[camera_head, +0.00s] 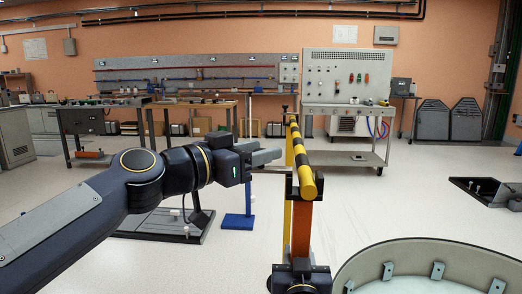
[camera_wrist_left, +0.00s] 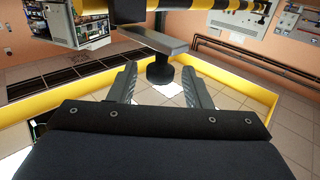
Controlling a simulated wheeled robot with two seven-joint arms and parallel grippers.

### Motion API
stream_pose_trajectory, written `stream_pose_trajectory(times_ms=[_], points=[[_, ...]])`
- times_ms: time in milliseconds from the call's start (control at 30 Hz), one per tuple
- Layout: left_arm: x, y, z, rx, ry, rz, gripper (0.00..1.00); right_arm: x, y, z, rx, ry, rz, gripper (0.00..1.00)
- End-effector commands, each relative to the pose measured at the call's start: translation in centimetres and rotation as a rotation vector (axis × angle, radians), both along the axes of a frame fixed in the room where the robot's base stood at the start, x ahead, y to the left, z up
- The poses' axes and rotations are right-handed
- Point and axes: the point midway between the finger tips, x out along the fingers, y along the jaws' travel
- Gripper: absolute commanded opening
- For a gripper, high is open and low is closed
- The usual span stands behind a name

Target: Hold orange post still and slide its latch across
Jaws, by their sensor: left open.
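The orange post (camera_head: 301,232) stands upright right of centre in the head view. A dark fork on its top carries a yellow-and-black striped bar (camera_head: 298,158), which also crosses the top of the left wrist view (camera_wrist_left: 205,5). My left gripper (camera_head: 270,156) is level just left of the bar and post top. In the left wrist view its fingers (camera_wrist_left: 159,76) are apart and empty. A grey flat arm (camera_wrist_left: 155,40) and a dark round knob (camera_wrist_left: 160,68) show ahead of the fingertips; they may be the latch. A dark jointed part, perhaps my right gripper (camera_head: 300,278), covers the post's lower end; its jaws are unclear.
A large pale round tub (camera_head: 440,255) with small blocks on its rim fills the lower right. A blue stand (camera_head: 238,220) and a dark floor plate (camera_head: 165,226) stand left of the post. Workbenches (camera_head: 345,125) line the back; the floor between is mostly clear.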

Motion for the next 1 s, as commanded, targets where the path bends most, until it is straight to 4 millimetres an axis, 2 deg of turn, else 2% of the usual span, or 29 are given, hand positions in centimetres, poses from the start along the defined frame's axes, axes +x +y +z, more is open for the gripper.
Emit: stream_pose_trajectory(times_ms=[133,400,733,767,933,1000], points=[[0.62,-0.69,0.00,-0.001,0.000,0.000,0.44,-0.02,0.04,0.00,0.001,0.000,0.001,0.04],[0.69,-0.72,0.01,-0.001,0.000,0.001,0.44,-0.02,0.05,0.00,0.001,0.000,0.001,0.04],[0.67,-0.70,0.00,-0.001,0.001,0.001,0.02,-0.02,0.05,0.00,0.001,0.000,0.001,0.04],[0.67,-0.70,0.00,-0.001,0.001,0.001,0.00,-0.02,0.05,0.00,0.001,0.000,0.001,0.04],[0.66,-0.76,-0.01,-0.001,0.001,0.000,0.00,-0.02,0.04,0.00,0.001,0.000,0.001,0.04],[0.67,-1.36,-0.06,0.002,0.001,-0.002,0.00,-0.02,0.05,0.00,0.001,0.000,0.001,0.04]])
